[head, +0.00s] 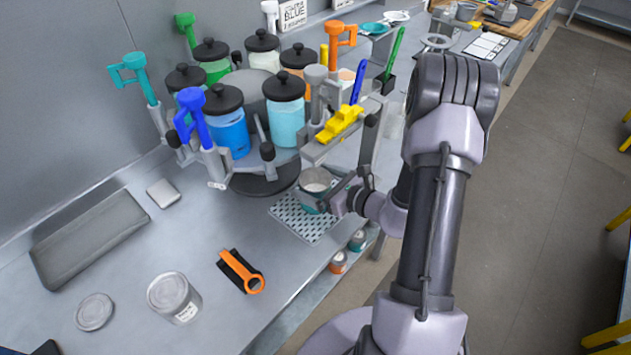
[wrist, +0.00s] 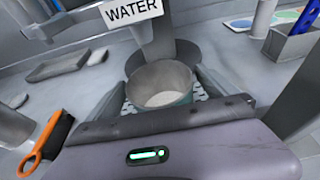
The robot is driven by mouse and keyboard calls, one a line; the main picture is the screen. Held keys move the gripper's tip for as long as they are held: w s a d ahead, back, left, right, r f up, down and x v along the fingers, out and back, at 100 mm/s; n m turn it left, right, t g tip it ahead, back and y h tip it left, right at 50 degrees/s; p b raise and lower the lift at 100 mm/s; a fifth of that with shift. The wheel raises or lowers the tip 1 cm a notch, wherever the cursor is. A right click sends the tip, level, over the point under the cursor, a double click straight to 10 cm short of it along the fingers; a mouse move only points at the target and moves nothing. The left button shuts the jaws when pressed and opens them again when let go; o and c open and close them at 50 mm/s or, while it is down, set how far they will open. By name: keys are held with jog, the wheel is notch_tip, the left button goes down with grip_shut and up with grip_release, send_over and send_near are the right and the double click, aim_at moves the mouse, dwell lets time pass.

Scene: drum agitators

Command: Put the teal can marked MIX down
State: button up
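The open can (head: 315,183) with a teal side sits between the fingers of my gripper (head: 322,190), just over the perforated grate (head: 297,220) in front of the paint carousel. In the wrist view the can (wrist: 160,88) is upright, with pale grey-white contents, and the two fingers meet its sides. My gripper (wrist: 160,95) looks shut on it. The MIX marking is not readable. Whether the can's base touches the grate is hidden.
The carousel (head: 285,85) of coloured canisters rises close behind the can, and a WATER sign (wrist: 131,11) hangs above it. An orange-handled brush (head: 243,270), a grey can (head: 174,297) and a lid (head: 94,311) lie left.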

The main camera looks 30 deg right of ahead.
jog(key=shift+r+p, duration=0.3)
jog(key=shift+r, duration=0.05)
jog(key=p+v, duration=0.1)
jog(key=v, duration=1.1)
jog(key=shift+f, duration=0.1)
